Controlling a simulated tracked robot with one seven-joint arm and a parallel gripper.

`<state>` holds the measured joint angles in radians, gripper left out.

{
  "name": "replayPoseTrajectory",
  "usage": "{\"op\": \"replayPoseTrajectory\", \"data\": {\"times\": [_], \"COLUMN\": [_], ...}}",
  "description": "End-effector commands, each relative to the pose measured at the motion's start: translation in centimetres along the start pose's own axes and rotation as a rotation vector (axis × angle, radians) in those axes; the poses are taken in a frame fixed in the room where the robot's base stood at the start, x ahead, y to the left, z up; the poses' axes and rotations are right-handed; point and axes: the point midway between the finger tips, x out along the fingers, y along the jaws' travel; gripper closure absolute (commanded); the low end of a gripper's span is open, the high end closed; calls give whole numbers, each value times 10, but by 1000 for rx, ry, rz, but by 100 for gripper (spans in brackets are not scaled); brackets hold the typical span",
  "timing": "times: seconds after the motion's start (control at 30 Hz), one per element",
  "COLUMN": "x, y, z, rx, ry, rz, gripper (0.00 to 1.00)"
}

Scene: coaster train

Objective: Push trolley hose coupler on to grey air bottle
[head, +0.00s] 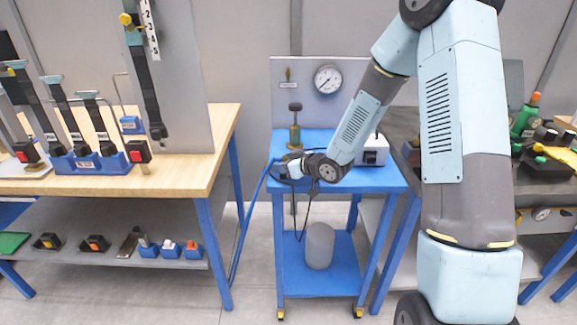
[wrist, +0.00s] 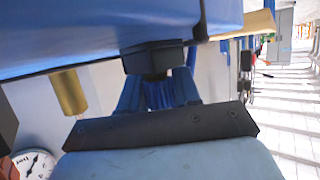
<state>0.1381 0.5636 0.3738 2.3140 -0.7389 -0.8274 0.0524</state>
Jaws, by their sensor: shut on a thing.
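My gripper (head: 284,168) is at the left edge of the blue trolley's top (head: 350,180), low over it. In the wrist view my gripper (wrist: 157,82) is shut on a dark block-like piece, which I take to be the hose coupler (wrist: 152,58); it sits close against the blue trolley surface. In the head view the wrist hides most of it. A thin dark hose (head: 306,215) hangs below the top. A grey cylinder (head: 319,246), likely the grey air bottle, stands upright on the trolley's lower shelf, well below my gripper.
A brass fitting with a dark knob (head: 294,125) stands on the trolley top near my wrist. Behind are a gauge (head: 328,80) on a panel and a white box (head: 374,150). A wooden workbench (head: 205,165) stands left; a dark bench with tools (head: 545,170) stands right.

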Motion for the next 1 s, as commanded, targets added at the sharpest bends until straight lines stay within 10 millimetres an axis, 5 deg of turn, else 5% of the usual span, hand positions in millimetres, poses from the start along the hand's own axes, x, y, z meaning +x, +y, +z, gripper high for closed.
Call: {"op": "replayPoseTrajectory", "data": {"times": [0.2, 0.67, 0.83, 1.0], "x": [0, -4, -14, -45], "y": [0, 1, 1, 0], "z": [0, -10, -32, -47], "rx": [0, -2, -4, -4], "ry": [0, 3, 3, 2], "rz": [0, 1, 3, 4], "gripper": [99, 100, 100, 100]}}
